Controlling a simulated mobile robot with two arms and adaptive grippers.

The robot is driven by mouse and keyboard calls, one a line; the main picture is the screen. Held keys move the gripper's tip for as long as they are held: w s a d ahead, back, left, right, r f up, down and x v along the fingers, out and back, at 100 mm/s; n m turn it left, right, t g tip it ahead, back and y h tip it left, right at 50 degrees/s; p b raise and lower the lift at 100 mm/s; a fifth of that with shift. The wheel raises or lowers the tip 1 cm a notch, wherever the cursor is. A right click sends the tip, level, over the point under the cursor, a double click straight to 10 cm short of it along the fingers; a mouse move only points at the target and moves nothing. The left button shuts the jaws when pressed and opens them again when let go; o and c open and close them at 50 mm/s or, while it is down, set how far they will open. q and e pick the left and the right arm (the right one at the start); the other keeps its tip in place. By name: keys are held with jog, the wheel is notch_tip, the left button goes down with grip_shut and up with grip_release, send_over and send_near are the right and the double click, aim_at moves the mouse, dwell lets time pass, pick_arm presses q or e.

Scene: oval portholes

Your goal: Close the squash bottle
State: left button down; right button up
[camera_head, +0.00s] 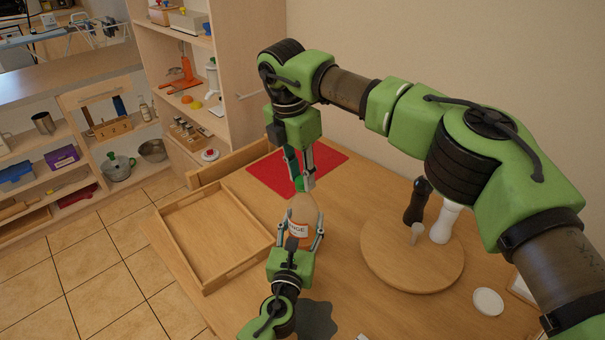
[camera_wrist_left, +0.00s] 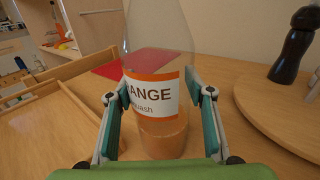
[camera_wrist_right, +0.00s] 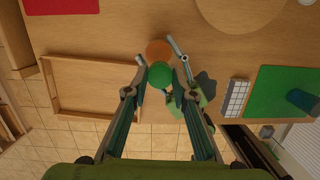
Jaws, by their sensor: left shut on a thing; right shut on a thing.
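The squash bottle (camera_head: 303,212), clear with orange squash and an "ORANGE" label, stands upright on the table. My left gripper (camera_head: 303,238) is shut around its lower body; the left wrist view shows a finger on each side of the bottle (camera_wrist_left: 160,100). My right gripper (camera_head: 301,182) points down from above, shut on the green cap (camera_head: 299,184). The cap is at the top of the bottle neck. In the right wrist view the cap (camera_wrist_right: 159,75) sits between the fingertips and partly covers the bottle (camera_wrist_right: 158,50). I cannot tell whether the cap is seated on the neck.
A wooden tray (camera_head: 185,215) lies left of the bottle, a red mat (camera_head: 325,165) behind it. A round wooden board (camera_head: 385,262) at the right bears a black mill (camera_head: 417,202) and a white mill (camera_head: 444,223). A white dish (camera_head: 488,301) lies nearer the right edge.

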jog(key=m+g, duration=0.1)
jog(key=m, duration=0.6)
jog(key=shift+w+a, duration=0.1)
jog(key=shift+a, duration=0.05)
jog(key=m, duration=0.3)
jog(key=shift+m+g, duration=0.3)
jog(key=shift+m, duration=0.1)
jog(key=o, duration=0.7)
jog(key=shift+c, duration=0.2)
jog(key=shift+c, duration=0.4)
